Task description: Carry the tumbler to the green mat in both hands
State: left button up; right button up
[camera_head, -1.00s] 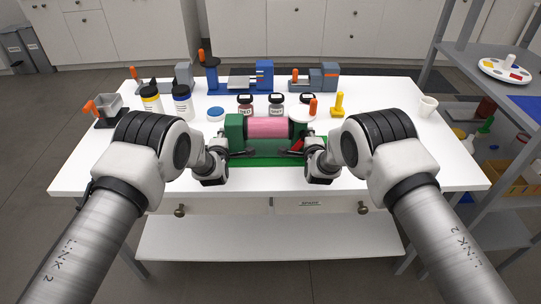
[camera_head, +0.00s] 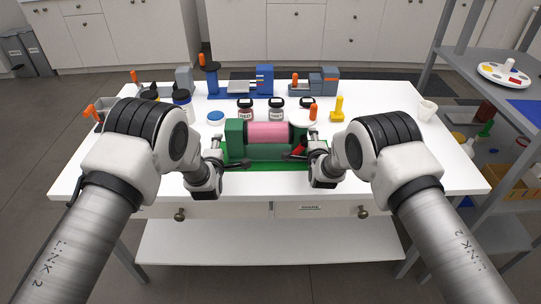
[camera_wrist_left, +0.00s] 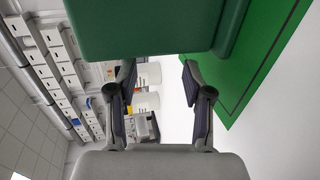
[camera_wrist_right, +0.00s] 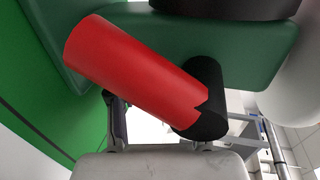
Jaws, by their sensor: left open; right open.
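The tumbler, with a green frame (camera_head: 234,135) and a pink drum (camera_head: 268,131), stands upright at the front middle of the table. The green mat (camera_head: 262,167) shows under its front edge; I cannot tell whether the whole base is inside it. My left gripper (camera_head: 243,162) is open and empty, apart from the tumbler's left end. In the left wrist view the green frame (camera_wrist_left: 140,28) is beyond its fingers, with the mat (camera_wrist_left: 243,85) beside it. My right gripper (camera_head: 292,155) is open at the right end. The red crank grip (camera_wrist_right: 130,70) hides part of its fingers.
Labelled jars (camera_head: 276,114) and a blue-lidded jar (camera_head: 216,117) stand close behind the tumbler. A yellow stand (camera_head: 338,110) and a white cup (camera_head: 427,110) are at right. Blue-grey machines (camera_head: 316,84) line the back. The table's front corners are clear.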

pick_arm(q)
jog(key=v, duration=0.8)
jog(key=shift+r, duration=0.1)
pick_arm(e)
jog(key=shift+s, duration=0.15)
jog(key=v, duration=1.2)
jog(key=shift+r, duration=0.1)
